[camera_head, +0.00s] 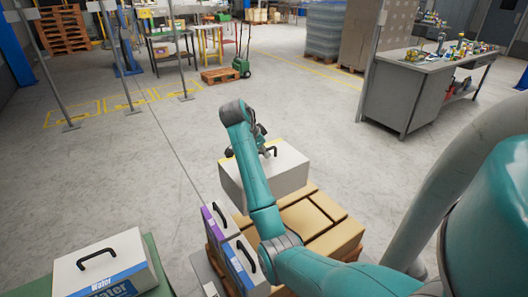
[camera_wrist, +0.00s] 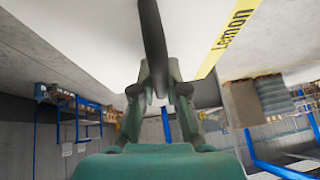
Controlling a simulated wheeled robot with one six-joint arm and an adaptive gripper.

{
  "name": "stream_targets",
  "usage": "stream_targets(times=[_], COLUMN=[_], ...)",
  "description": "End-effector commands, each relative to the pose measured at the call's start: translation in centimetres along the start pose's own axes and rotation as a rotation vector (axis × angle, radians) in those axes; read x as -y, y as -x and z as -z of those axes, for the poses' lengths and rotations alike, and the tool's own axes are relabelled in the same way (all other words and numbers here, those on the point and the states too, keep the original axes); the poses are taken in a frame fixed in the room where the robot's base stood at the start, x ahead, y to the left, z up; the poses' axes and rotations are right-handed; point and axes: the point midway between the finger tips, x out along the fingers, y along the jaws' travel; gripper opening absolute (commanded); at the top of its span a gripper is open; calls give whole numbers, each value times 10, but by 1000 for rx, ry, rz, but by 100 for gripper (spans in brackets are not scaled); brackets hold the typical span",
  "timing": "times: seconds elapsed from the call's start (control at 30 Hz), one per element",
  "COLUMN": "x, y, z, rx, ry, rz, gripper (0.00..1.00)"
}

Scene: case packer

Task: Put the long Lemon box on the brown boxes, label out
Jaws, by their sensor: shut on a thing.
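The long Lemon box (camera_head: 285,176) is white with a black handle and a yellow strip on its far top edge. It is level over the back of the brown boxes (camera_head: 340,240); I cannot tell whether it touches them. My gripper (camera_head: 263,152) is shut on its black handle. In the wrist view, my gripper (camera_wrist: 160,95) closes around the handle, and the Lemon box (camera_wrist: 80,30) shows its yellow strip with the word "Lemon". In the head view, the label face is turned away and mostly hidden. My arm covers part of the box and stack.
Upright white boxes with purple (camera_head: 212,225) and blue (camera_head: 238,268) faces stand left of the brown boxes. A white Water box (camera_head: 105,265) lies on a green surface at lower left. A grey workbench (camera_head: 405,95) stands at right.

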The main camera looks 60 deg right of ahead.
Motion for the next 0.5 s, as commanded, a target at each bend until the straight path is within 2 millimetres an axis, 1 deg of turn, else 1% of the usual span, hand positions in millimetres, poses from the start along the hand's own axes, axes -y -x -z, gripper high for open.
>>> stream_targets(times=[0.17, 0.5], x=[0, -3], y=[-3, -19], z=[-1, -11], rx=[-2, -1], ry=[-2, -3], rz=[3, 4], gripper=[0, 0])
